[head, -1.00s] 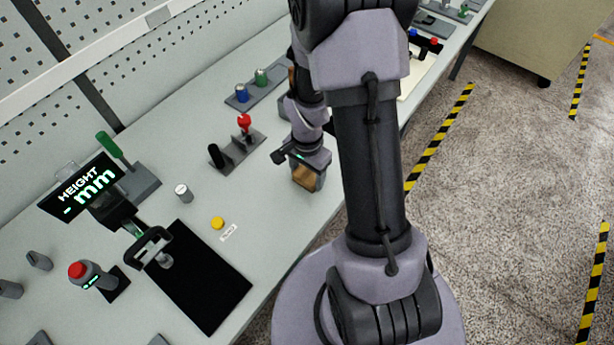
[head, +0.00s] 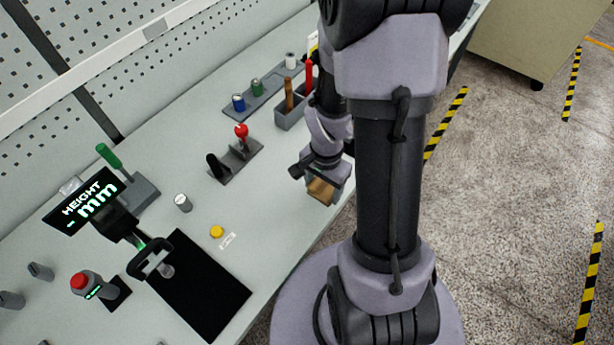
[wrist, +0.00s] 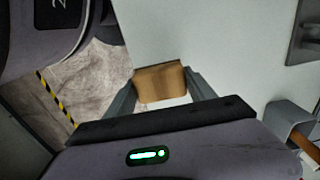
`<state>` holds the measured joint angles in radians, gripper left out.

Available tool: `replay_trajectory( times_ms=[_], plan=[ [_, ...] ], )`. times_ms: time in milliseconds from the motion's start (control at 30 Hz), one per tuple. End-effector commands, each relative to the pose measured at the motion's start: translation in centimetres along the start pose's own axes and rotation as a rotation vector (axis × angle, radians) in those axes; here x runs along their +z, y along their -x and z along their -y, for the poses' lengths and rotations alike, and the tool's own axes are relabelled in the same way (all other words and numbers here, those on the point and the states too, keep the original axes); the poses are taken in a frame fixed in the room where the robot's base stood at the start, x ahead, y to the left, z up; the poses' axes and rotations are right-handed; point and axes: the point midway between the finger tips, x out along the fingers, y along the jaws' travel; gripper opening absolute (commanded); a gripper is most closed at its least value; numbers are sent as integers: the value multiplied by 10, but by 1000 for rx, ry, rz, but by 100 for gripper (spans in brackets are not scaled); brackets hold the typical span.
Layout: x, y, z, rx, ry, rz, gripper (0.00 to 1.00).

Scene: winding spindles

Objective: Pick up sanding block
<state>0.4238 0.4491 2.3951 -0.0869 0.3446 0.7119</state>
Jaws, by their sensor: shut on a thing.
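The sanding block (head: 321,190) is a small tan-brown block at the lower end of my arm in the head view. In the wrist view the block (wrist: 159,83) sits between the two grey fingers of my gripper (wrist: 160,92), which are shut on its sides. In the head view my gripper (head: 324,182) is over the bench near its front edge. Whether the block touches the bench top is hard to tell.
The grey bench (head: 285,222) is clear just left of my gripper. A tool bin (head: 291,117) with a wooden handle and a red tool stands behind it. A stand with a red knob (head: 241,131), a yellow button (head: 217,231) and a black mat (head: 198,285) lie further left.

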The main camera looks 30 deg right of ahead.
Motion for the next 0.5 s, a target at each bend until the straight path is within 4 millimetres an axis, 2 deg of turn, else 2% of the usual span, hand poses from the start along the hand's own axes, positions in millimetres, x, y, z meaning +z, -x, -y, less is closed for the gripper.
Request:
replay_trajectory(
  times_ms=[33,233,333,500],
  plan=[
    [0,3,-15,1,-7,1,22],
    [2,6,-71,0,-7,0,22],
    [-1,-2,-78,-5,-3,-7,22],
    [-1,0,-89,-3,0,-5,22]
  ],
)
